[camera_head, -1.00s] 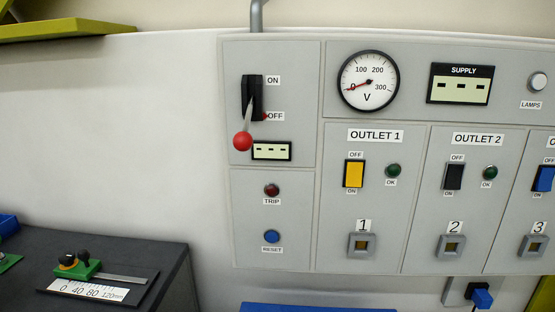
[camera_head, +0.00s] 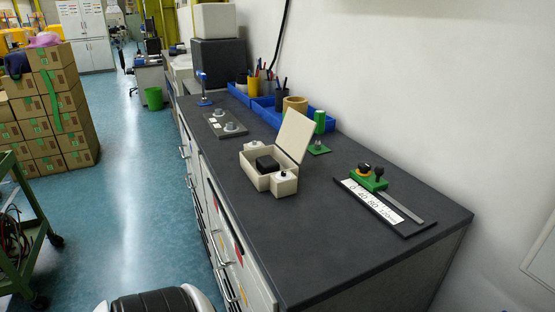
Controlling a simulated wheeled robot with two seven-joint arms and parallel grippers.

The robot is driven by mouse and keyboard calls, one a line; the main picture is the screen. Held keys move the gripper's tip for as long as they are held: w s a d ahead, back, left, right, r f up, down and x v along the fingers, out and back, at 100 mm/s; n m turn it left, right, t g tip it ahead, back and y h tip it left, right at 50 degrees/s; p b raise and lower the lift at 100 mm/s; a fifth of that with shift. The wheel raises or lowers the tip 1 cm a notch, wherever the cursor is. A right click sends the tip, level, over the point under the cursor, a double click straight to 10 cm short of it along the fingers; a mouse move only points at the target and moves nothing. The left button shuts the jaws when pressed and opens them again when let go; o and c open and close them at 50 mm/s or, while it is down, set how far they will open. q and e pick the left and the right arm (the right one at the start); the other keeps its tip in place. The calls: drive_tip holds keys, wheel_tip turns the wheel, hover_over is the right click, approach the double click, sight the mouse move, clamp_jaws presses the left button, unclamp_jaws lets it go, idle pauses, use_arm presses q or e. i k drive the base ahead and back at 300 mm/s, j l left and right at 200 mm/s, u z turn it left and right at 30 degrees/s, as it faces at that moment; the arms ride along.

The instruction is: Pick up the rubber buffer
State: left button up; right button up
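I cannot tell for certain which thing is the rubber buffer. A dark block (camera_head: 267,163) sits in an open cream box (camera_head: 262,182) on the dark workbench and may be it. The box's lid (camera_head: 294,135) stands raised on its right side. Neither of my grippers is in view.
The workbench (camera_head: 290,240) also holds a green slider gauge (camera_head: 369,178) with a scale, a green stand (camera_head: 319,131), a plate with two grey knobs (camera_head: 226,122) and blue bins (camera_head: 265,108). The bench's near part is bare. Stacked cartons (camera_head: 60,95) and a green cart (camera_head: 32,215) stand left.

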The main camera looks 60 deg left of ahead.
sight(266, 165)
drive_tip(key=u, duration=1.9)
drive_tip(key=i+j, duration=0.1)
drive_tip(key=j, duration=0.2)
drive_tip(key=i+j+u, duration=0.15)
drive_tip(key=j, duration=0.2)
